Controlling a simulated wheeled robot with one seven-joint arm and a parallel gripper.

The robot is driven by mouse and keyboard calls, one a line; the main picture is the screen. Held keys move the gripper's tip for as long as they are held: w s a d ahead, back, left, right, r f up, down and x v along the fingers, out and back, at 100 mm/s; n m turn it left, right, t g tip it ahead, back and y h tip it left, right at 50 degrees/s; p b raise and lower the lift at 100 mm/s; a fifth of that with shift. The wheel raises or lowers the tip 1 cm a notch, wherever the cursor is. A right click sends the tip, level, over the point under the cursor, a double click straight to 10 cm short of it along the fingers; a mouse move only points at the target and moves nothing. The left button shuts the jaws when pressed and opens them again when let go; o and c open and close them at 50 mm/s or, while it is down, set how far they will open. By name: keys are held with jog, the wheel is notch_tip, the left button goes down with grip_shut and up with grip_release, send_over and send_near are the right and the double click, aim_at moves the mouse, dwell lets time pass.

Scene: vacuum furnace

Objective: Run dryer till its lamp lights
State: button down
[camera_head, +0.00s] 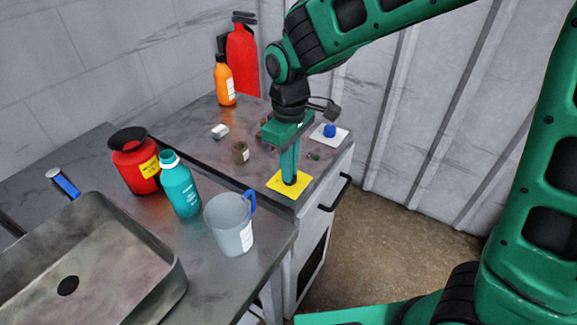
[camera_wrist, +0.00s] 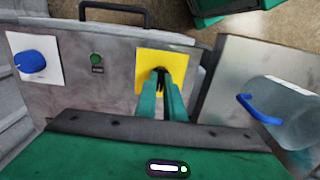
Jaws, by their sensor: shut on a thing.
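The dryer is a grey metal cabinet (camera_head: 325,179) with a black handle on its front. A yellow plate (camera_head: 274,183) lies on its top near the front edge; the wrist view also shows it (camera_wrist: 148,58). My gripper (camera_head: 290,180) points straight down over this plate, its fingers shut on a small dark switch (camera_wrist: 160,72). The fingers hide most of the switch. A small round dark green lamp (camera_wrist: 96,58) with a label sits beside the plate and looks unlit. A blue knob (camera_head: 330,130) on a white plate is farther along the top.
A clear jug (camera_head: 228,222) with a blue handle, a teal bottle (camera_head: 180,185) and a red container (camera_head: 135,165) stand on the left bench by a sink (camera_head: 120,240). A brown jar (camera_head: 240,152), an orange bottle (camera_head: 224,82) and a red extinguisher (camera_head: 242,58) are farther back.

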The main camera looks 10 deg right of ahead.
jog(key=m, duration=0.5)
jog(key=shift+w+r+m, duration=0.15)
jog(key=shift+w+m, duration=0.1)
jog(key=shift+m, duration=0.15)
dwell(0.4)
jog(key=c, duration=1.9)
grip_release()
jog(key=shift+o, duration=0.2)
jog(key=shift+s, duration=0.1)
notch_tip(320, 180, up, 11)
jog(key=shift+f, duration=0.2)
jog(key=shift+d, duration=0.15)
